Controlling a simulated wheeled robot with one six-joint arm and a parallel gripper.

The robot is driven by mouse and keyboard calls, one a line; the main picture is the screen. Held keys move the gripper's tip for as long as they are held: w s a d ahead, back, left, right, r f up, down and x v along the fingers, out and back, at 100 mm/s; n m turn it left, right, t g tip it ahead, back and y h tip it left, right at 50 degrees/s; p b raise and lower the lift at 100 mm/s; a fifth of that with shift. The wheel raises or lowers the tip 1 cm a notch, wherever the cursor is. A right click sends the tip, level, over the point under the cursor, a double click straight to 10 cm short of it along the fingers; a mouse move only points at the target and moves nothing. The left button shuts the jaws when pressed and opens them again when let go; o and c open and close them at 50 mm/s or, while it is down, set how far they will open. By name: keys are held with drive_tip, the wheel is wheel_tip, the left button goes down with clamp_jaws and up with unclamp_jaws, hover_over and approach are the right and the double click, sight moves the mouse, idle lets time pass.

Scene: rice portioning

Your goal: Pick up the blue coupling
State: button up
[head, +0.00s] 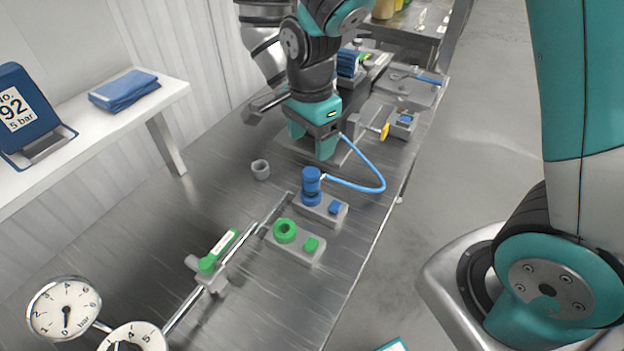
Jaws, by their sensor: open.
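The blue coupling (311,181) stands upright on a grey block (334,216) with a blue button, near the middle of the metal table. A blue hose (372,187) runs from its side, loops right and goes back toward my gripper's area. My gripper (311,144), with teal fingers, is open and points down. It appears just behind the coupling in the picture, apart from it. Nothing shows between its fingers. Its height above the table is hard to judge.
A grey block with a green ring (285,231) and green button lies in front. A green-handled valve (217,252) on a pipe and pressure gauges (66,307) are at front left. A small grey cup (260,169) stands left. A yellow-knobbed fitting (384,131) is behind right.

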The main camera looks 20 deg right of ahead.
sight(311, 171)
wheel_tip(311, 171, down, 12)
drive_tip(key=shift+r+p, duration=0.25)
drive_tip(key=shift+p, duration=0.95)
drive_tip(key=c, duration=1.1)
wheel_tip(311, 171, up, 19)
drive_tip(key=b, duration=0.2)
wheel_tip(311, 171, down, 14)
drive_tip(key=b, duration=1)
drive_tip(key=shift+f, duration=0.15)
